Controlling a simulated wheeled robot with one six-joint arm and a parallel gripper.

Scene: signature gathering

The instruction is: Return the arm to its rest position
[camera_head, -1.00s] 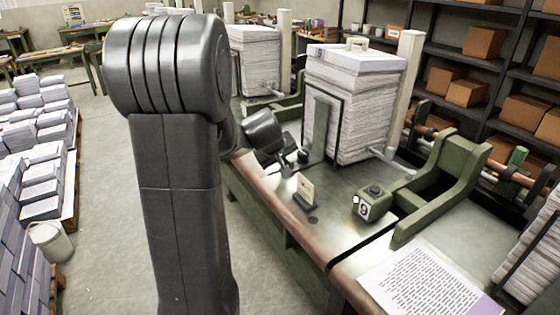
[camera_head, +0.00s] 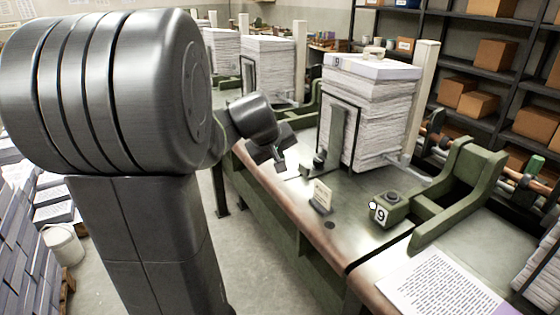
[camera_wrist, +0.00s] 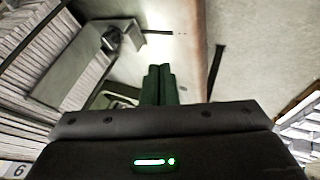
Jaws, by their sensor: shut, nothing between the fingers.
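My arm fills the left of the head view, with a large grey joint (camera_head: 110,90) and an upright link below it. The wrist end of my arm reaches over the left edge of the green machine bench (camera_head: 285,210). My gripper (camera_wrist: 160,72) shows in the wrist view with its two dark green fingers together and nothing between them. In the head view the gripper is small and dark, above the bench edge and left of a tall paper stack. The fingers are apart from the bench as far as I can tell.
The tall paper stack (camera_head: 385,112) stands in a frame on the bench. A small card stand (camera_head: 321,197), a green box marked 9 (camera_head: 388,209) and a printed sheet (camera_head: 440,283) are near it. Shelves with cartons (camera_head: 495,55) stand behind. Paper piles and a white bin (camera_head: 63,244) are at left.

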